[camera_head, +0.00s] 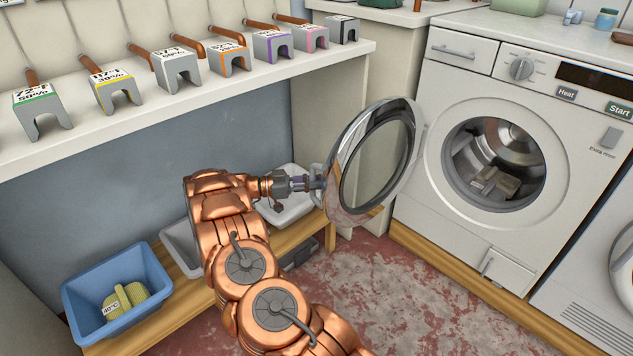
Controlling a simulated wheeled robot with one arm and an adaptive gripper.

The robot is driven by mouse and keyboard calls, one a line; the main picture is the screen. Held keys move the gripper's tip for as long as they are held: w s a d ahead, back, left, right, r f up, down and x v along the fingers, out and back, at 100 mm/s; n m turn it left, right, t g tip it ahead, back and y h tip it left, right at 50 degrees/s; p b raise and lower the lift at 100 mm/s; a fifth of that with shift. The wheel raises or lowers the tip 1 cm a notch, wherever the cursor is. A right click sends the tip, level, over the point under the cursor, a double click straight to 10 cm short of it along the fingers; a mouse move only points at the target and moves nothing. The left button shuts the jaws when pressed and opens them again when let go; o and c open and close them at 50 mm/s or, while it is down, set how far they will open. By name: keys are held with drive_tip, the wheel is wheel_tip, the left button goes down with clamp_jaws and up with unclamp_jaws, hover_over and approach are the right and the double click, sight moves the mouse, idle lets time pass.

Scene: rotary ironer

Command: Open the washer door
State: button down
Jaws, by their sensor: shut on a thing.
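The white washer (440,105) stands at the right with its round drum opening (493,163) uncovered. Its round silver-rimmed door (346,150) is swung wide out to the left, hinged on the left side of the opening. My gripper (316,184) is at the door's outer left edge, shut on the door handle (318,172). The fingertips are small in the picture and partly covered by the handle. Something grey lies inside the drum.
A white shelf (350,52) with several numbered grey blocks runs along the back left. A blue bin (75,300) with a yellow-green item and white bins (178,240) sit on a low wooden bench. Another white machine (590,300) is at the right edge. Red floor (400,280) is free before the washer.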

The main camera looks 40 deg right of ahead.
drive_tip(key=c, duration=1.3)
unclamp_jaws()
drive_tip(key=shift+w+a, duration=0.1)
drive_tip(key=shift+a, duration=0.05)
drive_tip(key=shift+o, duration=1.1)
drive_tip(key=v, duration=1.2)
